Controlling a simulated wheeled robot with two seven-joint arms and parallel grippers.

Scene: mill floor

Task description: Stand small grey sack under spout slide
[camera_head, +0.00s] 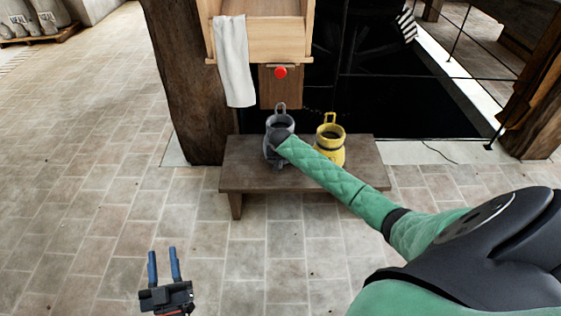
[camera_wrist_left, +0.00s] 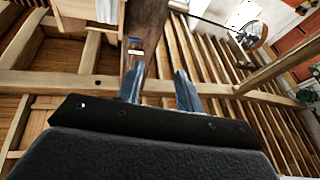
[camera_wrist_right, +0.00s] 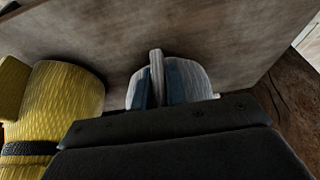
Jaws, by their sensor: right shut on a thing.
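The small grey sack (camera_head: 281,121), with an open top and a loop handle, stands upright on the wooden bench, below the spout slide (camera_head: 281,95), a brown board with a red knob. My right gripper (camera_wrist_right: 160,86) is shut on the grey sack (camera_wrist_right: 195,78) in the right wrist view. In the head view my right arm's green sleeve covers part of the sack and hides the fingers. My left gripper (camera_head: 162,266) is empty, its blue fingers apart, over the floor at lower left. It also shows open in the left wrist view (camera_wrist_left: 160,88).
A yellow sack (camera_head: 330,138) stands on the bench (camera_head: 240,178), right of the grey one. A white cloth (camera_head: 233,60) hangs from the wooden chute (camera_head: 268,38). A thick post (camera_head: 190,90) stands left of the bench. The tiled floor in front is clear.

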